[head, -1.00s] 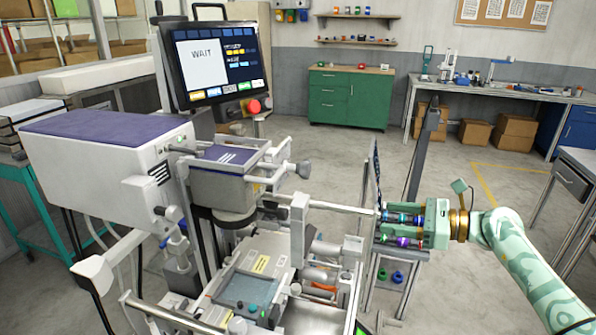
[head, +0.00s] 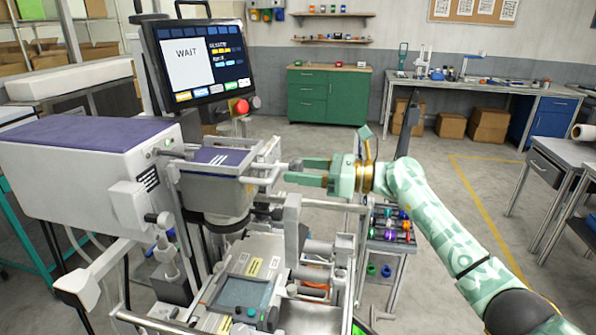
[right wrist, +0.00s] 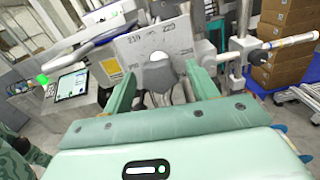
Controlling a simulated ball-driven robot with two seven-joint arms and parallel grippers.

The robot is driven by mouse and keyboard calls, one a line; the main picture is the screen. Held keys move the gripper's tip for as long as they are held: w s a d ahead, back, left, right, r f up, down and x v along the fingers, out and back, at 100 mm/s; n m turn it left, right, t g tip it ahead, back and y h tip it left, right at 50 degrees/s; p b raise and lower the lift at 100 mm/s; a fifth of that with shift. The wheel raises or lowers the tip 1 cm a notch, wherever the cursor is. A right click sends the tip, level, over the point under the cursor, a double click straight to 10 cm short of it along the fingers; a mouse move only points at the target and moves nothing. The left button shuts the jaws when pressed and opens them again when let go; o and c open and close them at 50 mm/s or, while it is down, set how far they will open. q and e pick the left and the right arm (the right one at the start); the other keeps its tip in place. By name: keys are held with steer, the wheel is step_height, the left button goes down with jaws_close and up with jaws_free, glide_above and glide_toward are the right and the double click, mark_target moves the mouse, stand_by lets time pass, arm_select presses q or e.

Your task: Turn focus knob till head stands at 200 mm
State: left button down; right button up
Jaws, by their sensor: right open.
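The scanner head (head: 215,185) is a grey box with a purple top and a lens below, on the column of the film machine. A small grey focus knob (head: 296,164) sticks out at its right side. My right gripper (head: 290,170) reaches in from the right, its fingertips at the knob. In the right wrist view the round knob (right wrist: 158,62) shows between the open fingers (right wrist: 160,72), in front of a grey plate with small marks; contact cannot be told. The monitor (head: 200,60) reads WAIT; its smaller lines are unreadable. My left gripper is out of view.
A white housing (head: 90,185) with a purple lid adjoins the head on the left. A red button (head: 242,106) sits by the monitor. Below are the film bed (head: 240,292) and metal bars. A rack of colored spools (head: 392,225) stands right, under my arm. Floor behind is open.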

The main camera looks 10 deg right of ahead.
steer(key=shift+w+a, duration=0.2)
steer(key=shift+a, duration=0.4)
steer(key=shift+d, duration=0.1)
steer(key=shift+c, duration=0.2)
steer(key=c, duration=0.9)
steer(key=shift+c, duration=0.2)
